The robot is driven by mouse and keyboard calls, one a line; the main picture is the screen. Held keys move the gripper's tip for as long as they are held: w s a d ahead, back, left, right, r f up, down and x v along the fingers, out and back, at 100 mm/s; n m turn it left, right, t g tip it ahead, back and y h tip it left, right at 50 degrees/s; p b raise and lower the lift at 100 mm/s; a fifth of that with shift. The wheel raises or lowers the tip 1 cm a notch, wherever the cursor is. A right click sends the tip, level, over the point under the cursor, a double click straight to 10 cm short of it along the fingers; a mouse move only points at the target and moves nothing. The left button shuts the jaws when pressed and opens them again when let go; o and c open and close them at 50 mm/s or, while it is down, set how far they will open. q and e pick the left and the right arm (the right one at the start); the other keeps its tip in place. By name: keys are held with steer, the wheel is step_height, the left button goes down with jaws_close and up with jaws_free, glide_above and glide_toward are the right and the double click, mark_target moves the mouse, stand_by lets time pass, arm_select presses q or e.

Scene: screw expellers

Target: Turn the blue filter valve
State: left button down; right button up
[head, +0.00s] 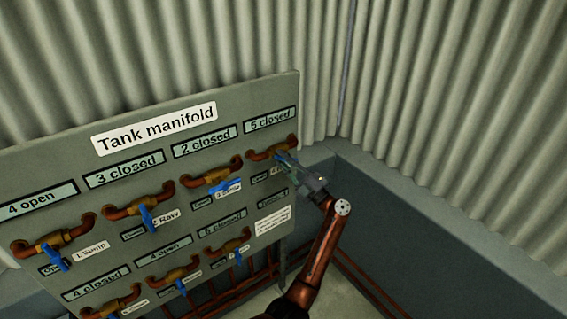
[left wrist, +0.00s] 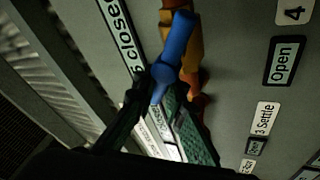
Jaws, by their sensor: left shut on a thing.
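The Tank manifold panel (head: 186,131) carries two rows of brass valves with blue handles. The top-right valve (head: 266,152) sits under a "5 closed" display. My left gripper (head: 293,168) is at this valve, shut on its blue handle (head: 281,157). In the left wrist view the blue handle (left wrist: 176,46) shows with its lower end between the dark fingers of my left gripper (left wrist: 160,105). The fingers hide part of the handle. The name label beside this valve is largely covered, so I cannot read "filter" on it. My right gripper is not in view.
Other blue handles (head: 147,217) and copper pipes (head: 111,213) stand out from the panel at left and below. A corrugated wall (head: 430,100) rises behind. Red pipes (head: 365,284) run low at right. Open space lies right of the panel.

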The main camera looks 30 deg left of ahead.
arm_select(q)
steer(key=shift+f+n+g, duration=0.2)
steer(key=shift+n+g, duration=0.2)
steer(key=c, duration=2)
jaws_free()
steer(key=shift+r, duration=0.15)
steer(key=shift+o, duration=0.2)
steer(key=v, duration=1.2)
steer(key=shift+s+d, duration=0.1)
steer(key=shift+d, duration=0.05)
